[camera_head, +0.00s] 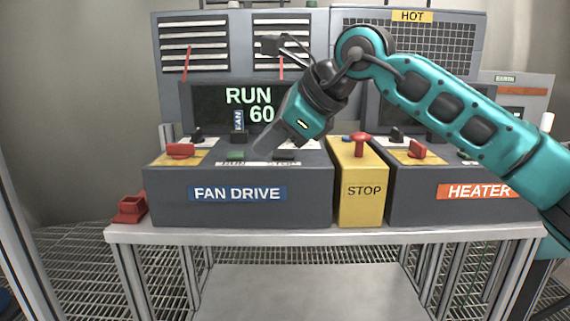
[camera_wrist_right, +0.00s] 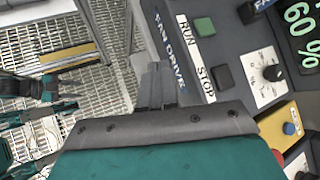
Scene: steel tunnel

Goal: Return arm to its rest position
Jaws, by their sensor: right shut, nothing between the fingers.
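My right arm comes in from the right in the head view. Its right gripper (camera_head: 262,152) is shut and empty, its fingers pointing down-left over the front of the fan drive box (camera_head: 165,205). In the right wrist view the shut fingers (camera_wrist_right: 155,85) show beside the FAN DRIVE label, apart from the green RUN button (camera_wrist_right: 204,27) and the dark STOP button (camera_wrist_right: 221,77). The display (camera_head: 249,104) reads RUN 60. My left gripper (camera_wrist_right: 62,90) shows small at the left of the wrist view; its finger gap is unclear. It is outside the head view.
A yellow STOP box (camera_head: 362,205) with a red mushroom button (camera_head: 359,143) stands between the fan drive and the heater box (camera_head: 420,212). A red padlock-like block (camera_head: 131,209) sits at the table's left edge. Grating floor (camera_head: 75,265) lies around the table.

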